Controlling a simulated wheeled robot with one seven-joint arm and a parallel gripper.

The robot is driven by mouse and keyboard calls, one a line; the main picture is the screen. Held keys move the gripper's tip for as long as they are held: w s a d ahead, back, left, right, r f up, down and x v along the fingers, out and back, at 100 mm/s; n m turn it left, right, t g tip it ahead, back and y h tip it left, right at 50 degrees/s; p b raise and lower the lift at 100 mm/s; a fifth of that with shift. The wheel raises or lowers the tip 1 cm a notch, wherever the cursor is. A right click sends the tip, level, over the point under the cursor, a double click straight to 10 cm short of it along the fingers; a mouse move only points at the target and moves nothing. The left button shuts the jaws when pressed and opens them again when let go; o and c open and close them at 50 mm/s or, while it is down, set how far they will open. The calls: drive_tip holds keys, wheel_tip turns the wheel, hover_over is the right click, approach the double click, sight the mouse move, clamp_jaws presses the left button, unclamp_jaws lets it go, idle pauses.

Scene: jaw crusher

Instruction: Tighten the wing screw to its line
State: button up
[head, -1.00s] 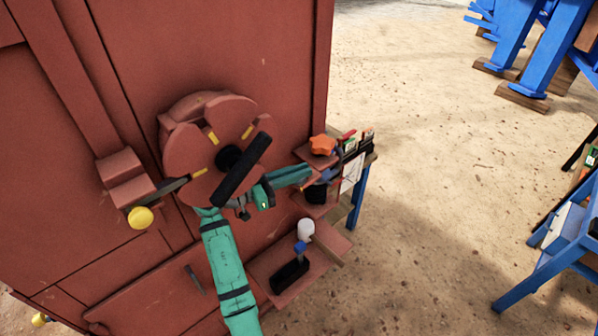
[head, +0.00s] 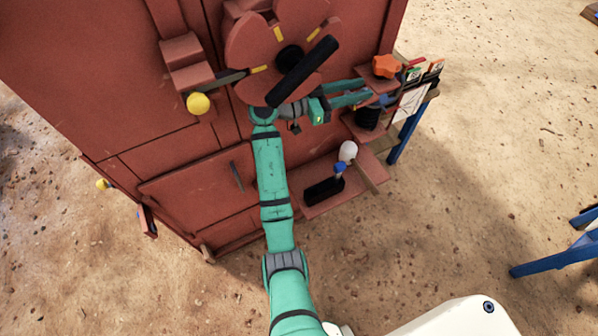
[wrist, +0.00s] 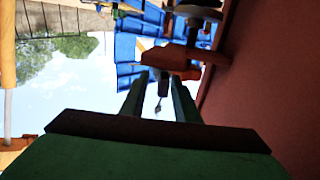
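An orange lobed knob (head: 386,66), which may be the wing screw, sits on a small red-brown bracket on the right side of the red machine body. No line on it can be made out. My gripper (head: 366,92) points right along the machine face, with its fingertips just below and left of the knob. In the wrist view my two green fingers (wrist: 158,92) stand apart. A small grey part (wrist: 163,84) shows between or beyond them; I cannot tell whether they touch it. A red-brown bracket (wrist: 170,60) lies just ahead.
A black handle (head: 303,72) on the round red wheel (head: 250,45) lies close above my wrist. A yellow-knobbed lever (head: 198,103) is at left. A lower red shelf (head: 345,193) holds a black block and a white-topped item. Open sandy ground lies right.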

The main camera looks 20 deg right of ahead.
drive_tip(key=n+t, duration=0.2)
drive_tip(key=t, duration=0.1)
drive_tip(key=n+t+y, duration=0.1)
drive_tip(key=n+t, duration=0.2)
drive_tip(key=t, duration=0.1)
drive_tip(key=shift+s+t, duration=0.15)
drive_tip(key=shift+t, duration=0.15)
drive_tip(key=shift+d+n+t+y, duration=0.1)
drive_tip(key=shift+n+t+y, duration=1)
drive_tip(key=shift+t, duration=0.45)
drive_tip(key=shift+n+t+y, duration=0.9)
drive_tip(key=shift+n+t, duration=0.3)
drive_tip(key=shift+t, duration=0.35)
drive_tip(key=v, duration=1.1)
drive_tip(key=s+a+f+n+t+y, duration=0.1)
drive_tip(key=s+a+f+n+y, duration=0.1)
drive_tip(key=a+f, duration=0.4)
drive_tip(key=s+a+f+n+t+y, duration=0.1)
drive_tip(key=s+a+f+n+y, duration=0.2)
drive_tip(key=a+f, duration=0.3)
drive_tip(key=shift+s+a+f+n+t+y, duration=0.35)
drive_tip(key=shift+a+y, duration=0.45)
drive_tip(key=shift+a, duration=1.15)
